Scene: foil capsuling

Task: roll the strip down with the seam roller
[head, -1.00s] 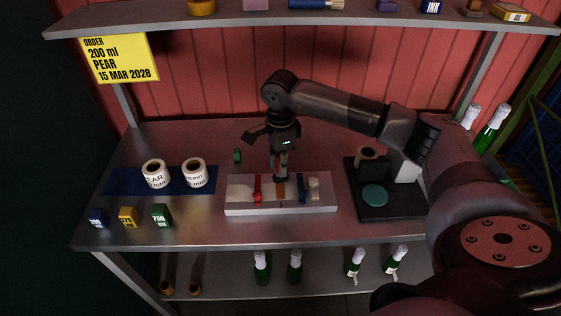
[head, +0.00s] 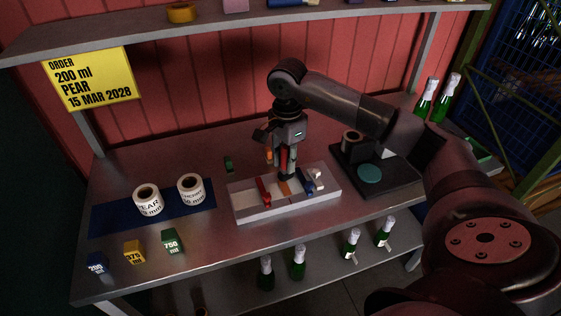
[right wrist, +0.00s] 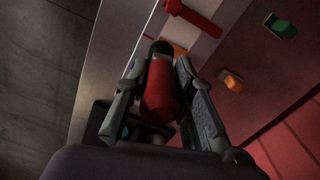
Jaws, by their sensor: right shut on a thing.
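My right gripper (head: 288,157) is shut on the seam roller, pointing down over the pale tray (head: 250,212). The roller's red handle (right wrist: 160,90) sits between the fingers in the right wrist view, with a dark end toward the tray. An orange-brown strip (head: 285,188) lies across the tray, just below the roller; it shows partly in the right wrist view (right wrist: 180,50). I cannot tell whether the roller touches it. A red clamp-like piece (head: 264,191) is left of the strip, and a blue one (head: 306,187) is right of it. My left gripper is not in view.
Two label rolls (head: 147,200) stand on a blue mat (head: 108,217) at left. Small coloured blocks (head: 134,252) sit near the front edge. A black stand (head: 392,181) with a green disc is right of the tray. A green piece (head: 229,163) lies behind the tray.

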